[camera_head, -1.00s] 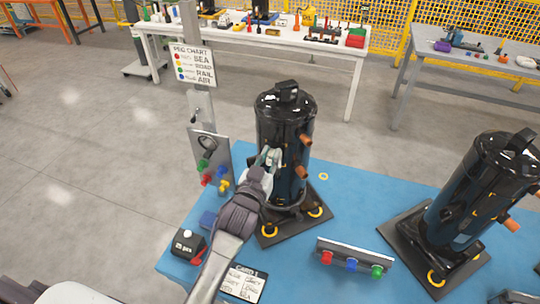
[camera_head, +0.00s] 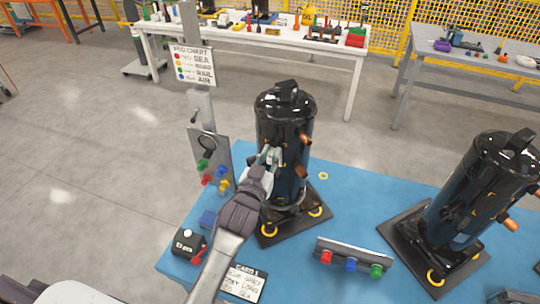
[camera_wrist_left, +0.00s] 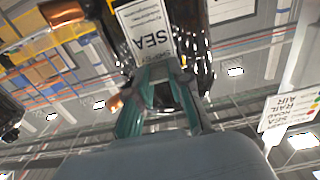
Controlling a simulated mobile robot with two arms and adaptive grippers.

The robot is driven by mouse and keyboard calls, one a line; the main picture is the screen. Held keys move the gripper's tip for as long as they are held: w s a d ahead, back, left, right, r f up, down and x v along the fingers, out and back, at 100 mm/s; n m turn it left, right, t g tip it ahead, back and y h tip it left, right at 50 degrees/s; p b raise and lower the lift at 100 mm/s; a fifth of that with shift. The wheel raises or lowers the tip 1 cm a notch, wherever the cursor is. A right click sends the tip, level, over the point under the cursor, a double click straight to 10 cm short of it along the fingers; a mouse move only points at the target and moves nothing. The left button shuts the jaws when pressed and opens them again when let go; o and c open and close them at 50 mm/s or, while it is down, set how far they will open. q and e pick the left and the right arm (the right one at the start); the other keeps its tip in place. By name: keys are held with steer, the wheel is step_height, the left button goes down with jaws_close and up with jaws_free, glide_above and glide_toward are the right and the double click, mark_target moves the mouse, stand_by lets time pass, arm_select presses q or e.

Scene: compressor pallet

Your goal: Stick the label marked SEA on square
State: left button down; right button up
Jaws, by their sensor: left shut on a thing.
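My left gripper (camera_head: 269,156) is at the front left face of a black upright compressor (camera_head: 284,115). In the left wrist view its greenish fingers (camera_wrist_left: 160,78) are shut on the lower edge of a white label marked SEA (camera_wrist_left: 148,35), whose text appears upside down. The label lies against or just in front of the dark compressor body; I cannot tell whether it touches. The fingers hide the label in the head view. No square outline can be made out on the compressor. My right gripper is not in view.
A second compressor (camera_head: 478,195) stands on the right of the blue table (camera_head: 345,205). A peg bracket (camera_head: 352,254) lies between them. A peg post (camera_head: 211,155) with a chart (camera_head: 193,66) stands at left. A black box (camera_head: 187,245) and card (camera_head: 243,283) are near the front edge.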

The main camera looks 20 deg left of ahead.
arm_select(q)
steer(key=shift+w, duration=0.55)
stand_by(0.4)
steer(key=c, duration=1)
jaws_free()
